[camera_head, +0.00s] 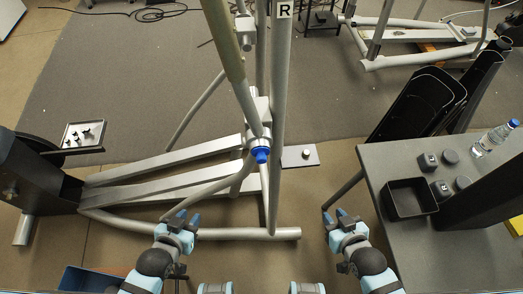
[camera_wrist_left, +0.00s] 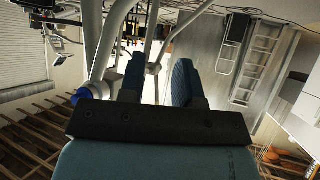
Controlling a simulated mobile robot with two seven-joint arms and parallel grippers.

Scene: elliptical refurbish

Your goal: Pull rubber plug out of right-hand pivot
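The blue rubber plug (camera_head: 261,155) sits on the lower end of the pivot where the slanting tube meets the elliptical's upright frame, left of the post marked R. A blue round part (camera_wrist_left: 82,95), seemingly the same plug, shows at the left in the left wrist view. My left gripper (camera_head: 188,217) is below and to the left of the plug, apart from it. Its two fingers stand apart with nothing between them, as the left wrist view (camera_wrist_left: 158,80) shows. My right gripper (camera_head: 336,215) is lower right of the plug, fingers apart and empty.
A grey table (camera_head: 385,160) at the right holds a black open bin (camera_head: 410,199), small dark round and square parts, and a water bottle (camera_head: 495,138). Silver frame tubes (camera_head: 190,234) run behind my left gripper. A small tray (camera_head: 83,134) with dark parts is at the left.

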